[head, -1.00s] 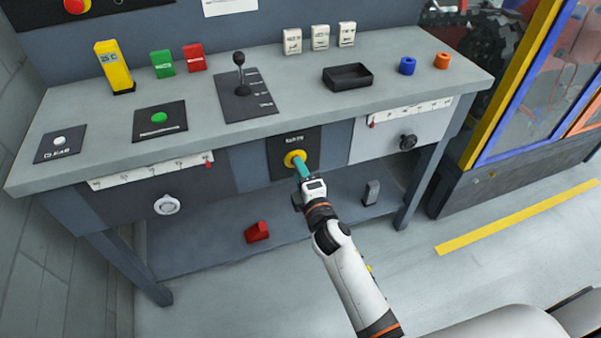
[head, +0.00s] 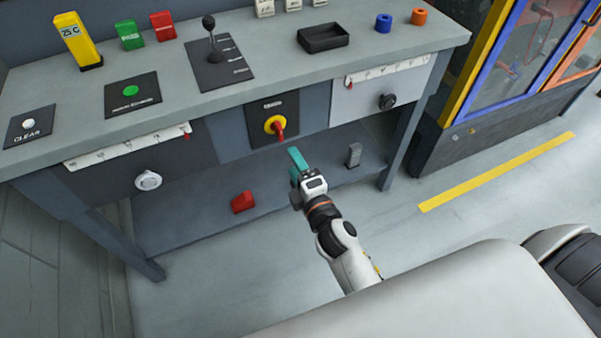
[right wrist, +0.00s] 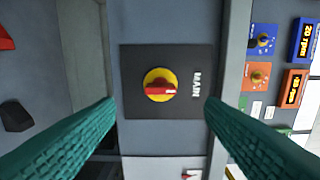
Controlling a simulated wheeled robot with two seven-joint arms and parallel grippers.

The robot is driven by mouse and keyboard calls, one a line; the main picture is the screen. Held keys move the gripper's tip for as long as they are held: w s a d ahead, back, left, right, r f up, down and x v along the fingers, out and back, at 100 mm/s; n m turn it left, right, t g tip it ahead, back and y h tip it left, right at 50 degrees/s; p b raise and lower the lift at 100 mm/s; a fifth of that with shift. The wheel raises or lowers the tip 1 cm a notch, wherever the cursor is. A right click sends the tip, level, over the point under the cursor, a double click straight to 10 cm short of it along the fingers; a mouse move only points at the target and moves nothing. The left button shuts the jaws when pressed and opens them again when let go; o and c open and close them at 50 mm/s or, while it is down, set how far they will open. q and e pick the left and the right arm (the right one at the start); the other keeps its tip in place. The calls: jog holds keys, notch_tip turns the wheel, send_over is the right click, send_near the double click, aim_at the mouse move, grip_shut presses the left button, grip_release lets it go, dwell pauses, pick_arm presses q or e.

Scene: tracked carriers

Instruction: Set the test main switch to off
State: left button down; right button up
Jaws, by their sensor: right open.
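The main switch (head: 276,126) is a red handle on a yellow disc, on a dark plate on the bench front. In the right wrist view the red handle (right wrist: 160,89) lies across the yellow disc, beside the label "MAIN" (right wrist: 196,84). In the head view the handle points downward. My right gripper (head: 297,160) is below and in front of the switch, apart from it. In the right wrist view its two teal fingers (right wrist: 160,125) are spread wide with nothing between them. My left gripper is not in view.
The bench top (head: 290,68) overhangs the switch panel. A white dial (head: 148,180) and a black knob (head: 387,101) sit on panels either side. A red block (head: 242,202) and a grey block (head: 353,155) rest on the lower shelf. Floor in front is free.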

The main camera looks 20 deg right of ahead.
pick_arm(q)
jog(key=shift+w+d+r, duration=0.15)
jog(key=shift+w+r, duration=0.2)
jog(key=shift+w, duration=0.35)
pick_arm(e)
jog(key=s, duration=0.2)
jog(key=shift+s, duration=0.35)
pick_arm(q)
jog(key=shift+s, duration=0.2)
